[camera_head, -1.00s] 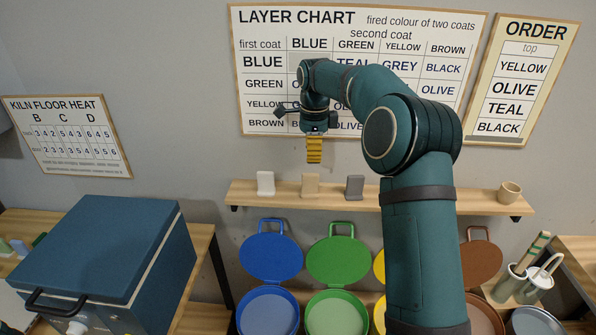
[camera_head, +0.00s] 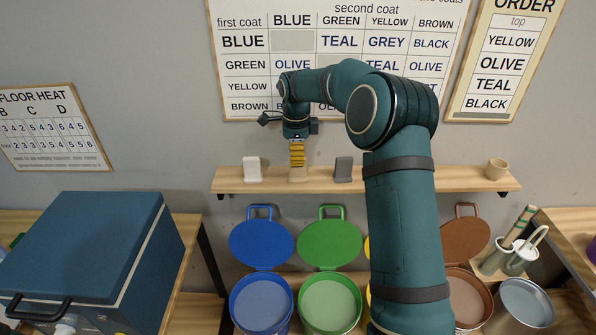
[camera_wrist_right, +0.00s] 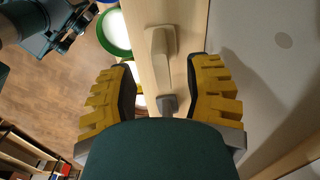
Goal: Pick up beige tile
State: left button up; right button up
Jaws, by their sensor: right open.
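The beige tile (camera_head: 297,174) stands on the wooden shelf (camera_head: 420,178), between a white tile (camera_head: 252,169) and a grey tile (camera_head: 343,169). In the head view its upper part is hidden behind my right gripper (camera_head: 297,163). That gripper points down with its yellow fingers open. In the right wrist view the beige tile (camera_wrist_right: 160,55) lies in the gap between the open fingers (camera_wrist_right: 166,80); contact cannot be told. The grey tile (camera_wrist_right: 167,104) shows close by. A dark gripper, seemingly my left (camera_wrist_right: 72,32), is at the top left; its fingers are unclear.
Below are open buckets, blue (camera_head: 260,244), green (camera_head: 329,243) and brown (camera_head: 461,243). The wall is close behind the shelf.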

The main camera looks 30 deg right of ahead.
aim_at(298, 176)
jog(key=f, duration=0.4)
jog(key=shift+d+f, duration=0.2)
jog(key=shift+f, duration=0.05)
grip_shut()
